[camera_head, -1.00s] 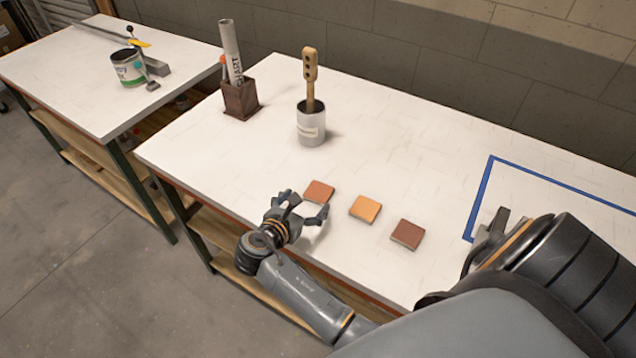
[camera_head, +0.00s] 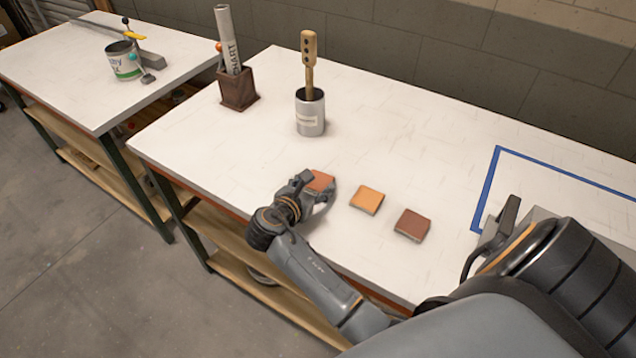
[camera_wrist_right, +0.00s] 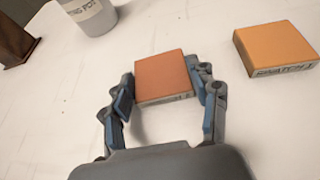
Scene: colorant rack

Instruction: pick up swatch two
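Three square swatches lie in a row on the white bench: a terracotta one (camera_head: 320,180), an orange one (camera_head: 367,199) and a dark red-brown one (camera_head: 412,224). Which is swatch two I cannot tell from the blurred labels. My right gripper (camera_head: 316,189) is at the terracotta swatch, low over the bench. In the right wrist view the terracotta swatch (camera_wrist_right: 162,76) is between the fingers (camera_wrist_right: 164,85), with the right finger against its edge and the left finger very close. Whether they grip it I cannot tell. The orange swatch (camera_wrist_right: 276,46) is to the right. My left gripper is not in view.
A grey pot (camera_head: 310,115) with a wooden stick stands behind the swatches. A brown box (camera_head: 238,92) with a rolled chart is further left. Blue tape (camera_head: 487,187) marks an area at right. A second bench (camera_head: 60,75) holds a paint can (camera_head: 124,62).

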